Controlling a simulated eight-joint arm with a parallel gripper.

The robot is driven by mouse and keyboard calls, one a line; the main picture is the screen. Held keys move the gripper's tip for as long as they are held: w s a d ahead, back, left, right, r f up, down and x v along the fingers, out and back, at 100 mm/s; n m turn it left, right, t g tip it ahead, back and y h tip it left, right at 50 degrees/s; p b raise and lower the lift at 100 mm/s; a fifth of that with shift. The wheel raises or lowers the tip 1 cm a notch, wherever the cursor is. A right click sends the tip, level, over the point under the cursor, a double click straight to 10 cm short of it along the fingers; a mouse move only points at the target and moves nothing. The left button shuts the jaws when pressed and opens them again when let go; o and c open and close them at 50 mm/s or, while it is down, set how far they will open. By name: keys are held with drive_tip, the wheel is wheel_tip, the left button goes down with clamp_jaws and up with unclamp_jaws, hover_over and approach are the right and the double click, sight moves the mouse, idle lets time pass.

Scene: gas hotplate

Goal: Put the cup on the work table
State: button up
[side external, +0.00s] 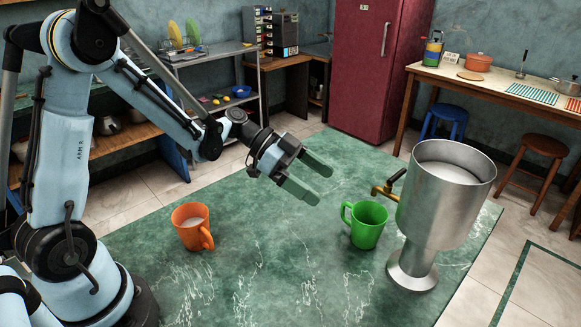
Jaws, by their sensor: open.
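An orange cup (190,229) with a whitish filling stands upright on the left part of the green marbled table (270,270), its handle toward the lower right. A green cup (369,229) stands upright on the same table at the right, its handle to the left. It is close to the brass tap of a metal dispenser. My gripper (325,184) is open and empty, in the air above the table between the two cups. It touches neither cup. The frames do not show which cup the task means.
The large metal dispenser (440,205) stands at the table's right, its tap (387,188) pointing left. The table's middle and front are clear. Behind are a red fridge (378,70), a grey shelf (215,75), a wooden counter (500,90) and stools (545,145).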

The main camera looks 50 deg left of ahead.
drive_tip(key=s+a+r+n+t+y, duration=0.1)
drive_tip(key=s+a+r+n+y, duration=0.1)
drive_tip(key=s+n+y, duration=0.3)
drive_tip(key=s+a+r+n+t+y, duration=0.1)
drive_tip(key=s+a+r+n+y, duration=0.1)
drive_tip(key=s+a+n+y, duration=0.2)
drive_tip(key=s+n+y, duration=0.2)
drive_tip(key=s+n, duration=0.1)
drive_tip(key=s, duration=0.1)
